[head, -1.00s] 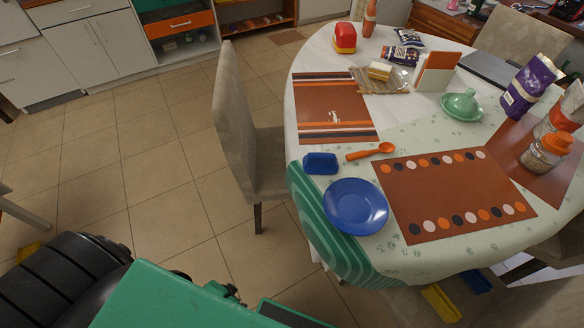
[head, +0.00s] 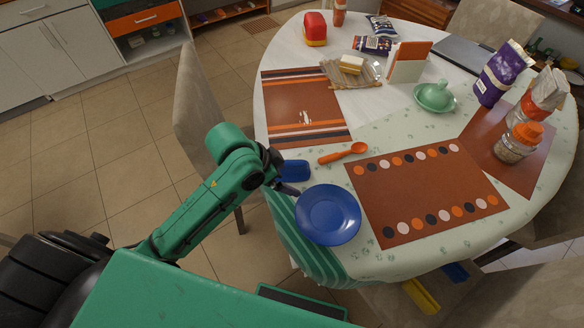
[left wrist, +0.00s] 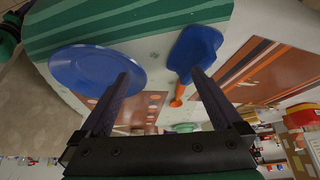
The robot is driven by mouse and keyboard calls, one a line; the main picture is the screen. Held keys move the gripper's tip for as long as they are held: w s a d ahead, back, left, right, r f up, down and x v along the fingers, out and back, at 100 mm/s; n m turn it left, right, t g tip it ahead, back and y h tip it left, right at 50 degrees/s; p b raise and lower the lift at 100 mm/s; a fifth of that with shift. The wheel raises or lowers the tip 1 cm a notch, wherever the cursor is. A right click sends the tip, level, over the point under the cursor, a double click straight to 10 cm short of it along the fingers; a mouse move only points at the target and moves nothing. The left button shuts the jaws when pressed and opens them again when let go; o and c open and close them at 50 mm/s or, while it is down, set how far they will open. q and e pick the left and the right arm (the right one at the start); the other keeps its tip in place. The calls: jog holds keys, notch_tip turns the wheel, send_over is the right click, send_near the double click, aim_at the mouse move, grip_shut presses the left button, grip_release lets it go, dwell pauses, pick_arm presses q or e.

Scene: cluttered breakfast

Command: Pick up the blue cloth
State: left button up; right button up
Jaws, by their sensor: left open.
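The blue cloth (head: 294,171) lies on the table near its left edge, beside a blue plate (head: 328,214). My left gripper (head: 284,186) has its jaws close to the cloth, at the side toward the plate; the arm hides part of the cloth. In the left wrist view the open, empty jaws (left wrist: 160,74) show with the plate (left wrist: 97,66) behind the left finger. The cloth (left wrist: 196,46) shows just past the right fingertip. I cannot tell whether a finger touches it. My right gripper is not in view.
An orange spoon (head: 343,153) lies close to the cloth. A green striped cloth (head: 300,243) hangs over the table edge by the plate. Brown placemats (head: 430,190) lie beyond. A chair (head: 200,110) stands left of the table, close to my left arm.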

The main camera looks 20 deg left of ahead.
aim_at(290, 163)
pick_arm(q)
jog(key=w+a+r+m+g, duration=0.3)
jog(key=w+a+r+m, duration=0.2)
jog(key=w+a+r, duration=0.15)
jog(key=p+x, duration=0.1)
jog(key=x, duration=0.5)
jog(key=d+p+x, duration=0.1)
jog(key=x, duration=0.6)
jog(key=shift+s+d+r, duration=0.1)
jog(key=shift+s+d, duration=0.05)
jog(key=shift+d+f, duration=0.15)
jog(key=shift+f, duration=0.2)
jog(key=c, duration=1)
